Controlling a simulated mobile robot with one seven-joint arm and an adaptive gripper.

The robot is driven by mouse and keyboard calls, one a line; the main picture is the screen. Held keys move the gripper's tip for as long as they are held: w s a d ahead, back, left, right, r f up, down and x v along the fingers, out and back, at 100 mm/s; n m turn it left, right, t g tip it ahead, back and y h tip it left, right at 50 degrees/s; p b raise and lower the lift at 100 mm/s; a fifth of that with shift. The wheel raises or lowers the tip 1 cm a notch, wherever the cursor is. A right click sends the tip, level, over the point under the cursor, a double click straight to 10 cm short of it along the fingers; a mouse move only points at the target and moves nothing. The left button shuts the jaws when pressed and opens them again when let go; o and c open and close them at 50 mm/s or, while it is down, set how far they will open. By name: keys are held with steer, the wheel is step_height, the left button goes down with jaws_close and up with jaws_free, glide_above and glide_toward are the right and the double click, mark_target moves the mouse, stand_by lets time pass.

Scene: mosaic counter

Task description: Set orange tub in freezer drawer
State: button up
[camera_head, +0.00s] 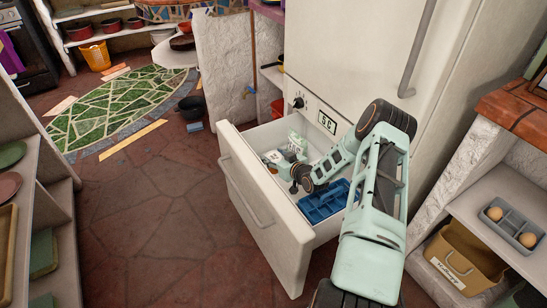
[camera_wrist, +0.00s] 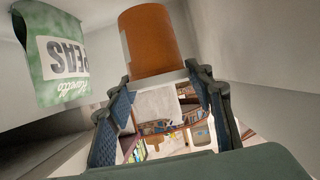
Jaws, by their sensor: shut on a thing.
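The freezer drawer (camera_head: 262,208) is pulled open below the white fridge front. My gripper (camera_head: 300,180) reaches down inside it, near its left side. In the wrist view my gripper (camera_wrist: 165,88) has its two fingers on either side of the orange tub (camera_wrist: 162,42), shut on it. The tub has a pale end toward the camera. In the head view I cannot make out the tub, which my gripper and arm seem to hide. I cannot tell if it touches the drawer floor.
A green peas bag (camera_wrist: 60,55) is close beside the tub in the wrist view. A blue tray (camera_head: 324,203) lies in the drawer near my arm. A shelf unit (camera_head: 500,205) stands right; stone floor (camera_head: 165,235) is open left of the drawer.

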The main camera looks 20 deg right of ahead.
steer(key=shift+f+b, duration=0.4)
steer(key=shift+b, duration=0.15)
steer(key=shift+f, duration=0.2)
steer(key=o, duration=1.3)
steer(key=shift+r, duration=0.1)
